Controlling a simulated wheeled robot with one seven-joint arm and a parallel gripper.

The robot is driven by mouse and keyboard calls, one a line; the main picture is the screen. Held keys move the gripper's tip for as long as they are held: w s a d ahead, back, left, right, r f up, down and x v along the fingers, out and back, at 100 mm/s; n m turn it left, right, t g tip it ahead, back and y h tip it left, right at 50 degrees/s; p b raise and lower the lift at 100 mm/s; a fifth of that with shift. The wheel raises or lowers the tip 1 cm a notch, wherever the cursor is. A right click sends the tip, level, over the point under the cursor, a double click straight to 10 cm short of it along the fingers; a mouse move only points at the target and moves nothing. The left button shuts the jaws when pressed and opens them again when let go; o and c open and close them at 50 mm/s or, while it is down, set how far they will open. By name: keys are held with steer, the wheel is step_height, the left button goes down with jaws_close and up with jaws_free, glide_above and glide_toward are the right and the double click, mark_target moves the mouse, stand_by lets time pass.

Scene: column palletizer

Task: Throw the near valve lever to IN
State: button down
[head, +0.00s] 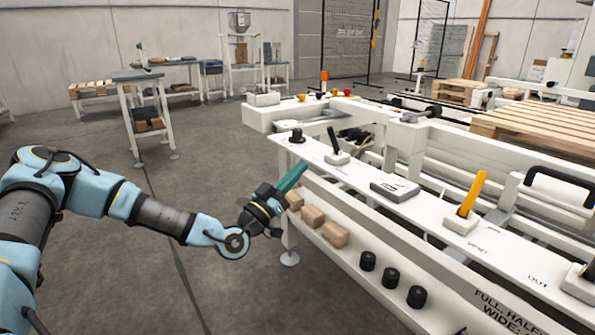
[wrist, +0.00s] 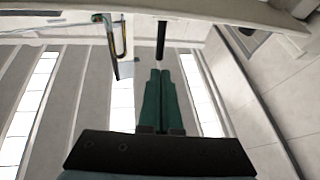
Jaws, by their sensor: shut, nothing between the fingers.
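My gripper (head: 301,167) has green fingers and is shut and empty, beside the left end of a long white ledge. In the wrist view the closed fingers (wrist: 158,75) point toward a dark rod (wrist: 161,40), with a gap between them. In the head view a black lever (head: 333,140) stands tilted on a small white base on the ledge, right of my gripper. A yellow lever (head: 472,194) leans to the right on a white base further right, near the lettering VENT and OUT. I read no IN mark, and cannot tell which lever is the near valve.
The white ledge (head: 375,205) also carries a grey flat box (head: 395,189) and a black knob (head: 297,135). Below it are brown blocks (head: 335,234) and black knobs (head: 390,278) on a lower shelf. A black handle (head: 562,178) stands at right. The floor at left is open.

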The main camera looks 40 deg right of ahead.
mark_target(330, 136)
steer(key=x, duration=1)
steer(key=shift+w+d, duration=0.1)
steer(key=shift+d, duration=0.25)
steer(key=shift+r+p, duration=0.2)
steer(key=shift+p, duration=0.1)
